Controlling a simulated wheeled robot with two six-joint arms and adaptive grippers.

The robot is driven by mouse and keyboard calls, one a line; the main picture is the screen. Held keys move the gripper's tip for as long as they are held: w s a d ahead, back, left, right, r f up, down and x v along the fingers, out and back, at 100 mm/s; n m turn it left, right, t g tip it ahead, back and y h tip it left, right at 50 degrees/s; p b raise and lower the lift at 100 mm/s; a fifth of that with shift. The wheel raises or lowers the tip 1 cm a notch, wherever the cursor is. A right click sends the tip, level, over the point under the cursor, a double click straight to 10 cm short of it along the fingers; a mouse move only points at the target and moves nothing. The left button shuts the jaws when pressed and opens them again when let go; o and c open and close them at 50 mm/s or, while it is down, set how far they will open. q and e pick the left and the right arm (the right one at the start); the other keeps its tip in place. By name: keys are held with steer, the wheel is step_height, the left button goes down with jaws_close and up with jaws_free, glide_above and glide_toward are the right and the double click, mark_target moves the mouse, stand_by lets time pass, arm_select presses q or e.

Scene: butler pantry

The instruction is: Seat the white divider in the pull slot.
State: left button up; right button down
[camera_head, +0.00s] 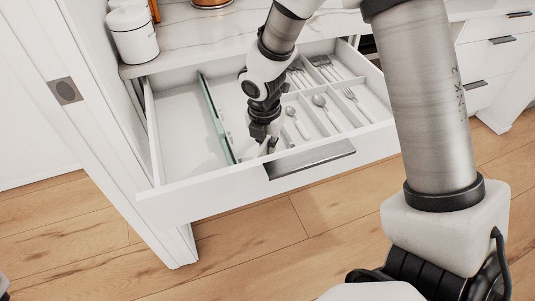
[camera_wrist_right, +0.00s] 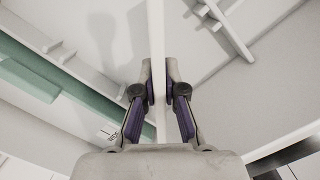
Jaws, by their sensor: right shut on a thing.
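My right gripper (camera_head: 262,136) reaches down into the open drawer (camera_head: 175,204), left of the cutlery compartments. In the right wrist view my right gripper (camera_wrist_right: 160,85) is shut on the white divider (camera_wrist_right: 156,40), a thin pale plate seen edge-on between the purple-padded fingers. In the head view the gripper and arm mostly hide the divider. Pale notched pieces (camera_wrist_right: 58,50) show on the left in the wrist view. I cannot tell which is the pull slot, nor whether the divider touches a slot. My left gripper is not in view.
A green divider (camera_head: 217,120) stands in the drawer left of my gripper. Spoons (camera_head: 320,101) and forks (camera_head: 358,104) lie in compartments to the right. The dark handle (camera_head: 312,159) is on the drawer front. A white canister (camera_head: 134,36) stands on the counter. The drawer's far left section is empty.

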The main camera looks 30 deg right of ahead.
mark_target(265, 142)
step_height(265, 142, down, 3)
steer(key=shift+r+b, duration=0.2)
steer(key=shift+b, duration=0.1)
steer(key=c, duration=1.6)
jaws_free()
steer(key=shift+f, duration=0.1)
steer(key=o, duration=0.4)
steer(key=shift+c, duration=0.2)
steer(key=r+p, duration=0.1)
steer(key=r, duration=0.3)
steer(key=a+r+p, duration=0.1)
steer(key=r, duration=0.3)
steer(key=r+p, duration=0.2)
steer(key=r, duration=0.2)
steer(key=shift+s+a+r, duration=0.15)
steer(key=shift+s, duration=0.25)
